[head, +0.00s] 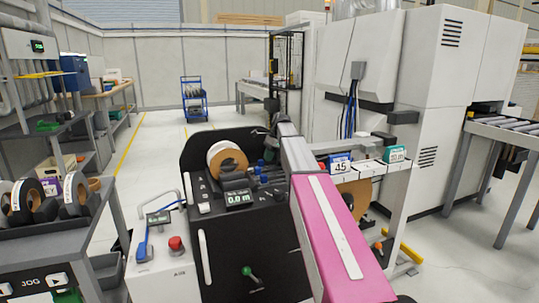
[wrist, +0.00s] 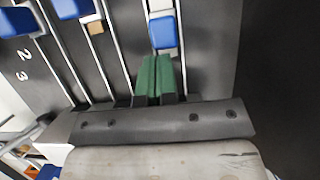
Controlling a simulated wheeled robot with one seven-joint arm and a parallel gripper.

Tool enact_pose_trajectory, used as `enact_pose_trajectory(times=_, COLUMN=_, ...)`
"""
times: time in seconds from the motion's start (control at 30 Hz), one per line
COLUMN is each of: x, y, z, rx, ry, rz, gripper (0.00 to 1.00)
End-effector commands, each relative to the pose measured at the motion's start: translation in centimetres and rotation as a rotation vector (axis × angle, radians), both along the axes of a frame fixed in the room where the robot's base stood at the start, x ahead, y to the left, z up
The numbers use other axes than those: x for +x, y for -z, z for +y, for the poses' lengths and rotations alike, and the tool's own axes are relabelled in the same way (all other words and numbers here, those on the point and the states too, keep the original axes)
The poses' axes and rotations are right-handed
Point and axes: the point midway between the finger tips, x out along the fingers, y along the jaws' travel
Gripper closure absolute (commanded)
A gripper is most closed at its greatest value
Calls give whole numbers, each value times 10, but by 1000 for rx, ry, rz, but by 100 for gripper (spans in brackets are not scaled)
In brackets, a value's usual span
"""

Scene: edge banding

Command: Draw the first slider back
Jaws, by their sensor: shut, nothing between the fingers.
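In the wrist view my gripper (wrist: 154,62) has its two green fingers shut together and empty. A blue slider (wrist: 163,33) with a pale block above it lies just beyond the fingertips, on a metal rod. I cannot tell whether they touch. Another blue slider (wrist: 72,8) sits further left, with a small tan block by it, and a third blue slider (wrist: 15,21) is at the upper left corner. The marks 2 and 3 show on the dark panel; no mark 1 is visible.
In the head view the dark machine (head: 250,260) stands in front, with a tape roll (head: 227,160) and a display reading 0.0 m (head: 238,199). A white control box with a red button (head: 176,243) is to its left. A cart with rolls (head: 45,235) stands further left.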

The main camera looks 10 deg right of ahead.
Motion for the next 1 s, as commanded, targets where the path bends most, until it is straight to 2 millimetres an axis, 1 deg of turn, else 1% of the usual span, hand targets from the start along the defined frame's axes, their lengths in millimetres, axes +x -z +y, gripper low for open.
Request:
enact_pose_trajectory(times=0.27, x=0, y=0, z=2, rx=0, ry=-1, rz=0, gripper=100)
enact_pose_trajectory(times=0.37, x=-3, y=0, z=11, rx=0, ry=-2, rz=0, gripper=100)
enact_pose_trajectory(times=0.5, x=-8, y=0, z=34, rx=0, ry=-4, rz=1, gripper=100)
enact_pose_trajectory(times=0.63, x=-10, y=0, z=50, rx=0, ry=-2, rz=0, gripper=100)
enact_pose_trajectory(times=1.0, x=-10, y=-1, z=51, rx=2, ry=-1, rz=1, gripper=100)
